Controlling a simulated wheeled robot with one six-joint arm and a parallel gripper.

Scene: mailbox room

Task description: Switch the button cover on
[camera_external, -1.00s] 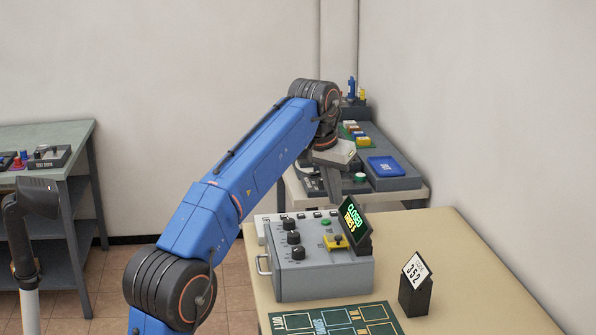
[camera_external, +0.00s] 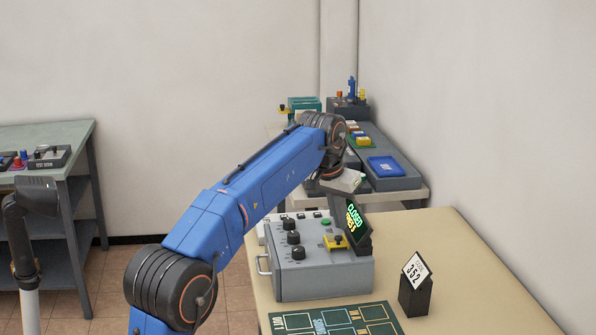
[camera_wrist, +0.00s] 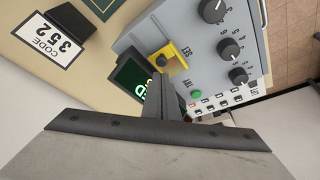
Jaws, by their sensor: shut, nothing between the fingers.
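The yellow button cover (camera_external: 335,241) sits on the sloped top of a grey control box (camera_external: 318,282), beside a small display (camera_external: 355,229) with green and yellow text. In the wrist view the yellow cover (camera_wrist: 173,60) has a dark part at its edge and lies just beyond the fingertips, near the word SET. My gripper (camera_wrist: 160,88) is shut and empty, pointing toward the box with its tips close to the display and cover. In the external view its fingertips are hidden behind the display. Whether the tips touch anything cannot be told.
The box carries several black knobs (camera_external: 298,253), a green button (camera_wrist: 196,94) and a row of small switches. A CODE 352 card stand (camera_external: 415,290) is to the right. A dark green mat (camera_external: 335,318) lies in front. The table (camera_external: 480,270) is otherwise clear at the right.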

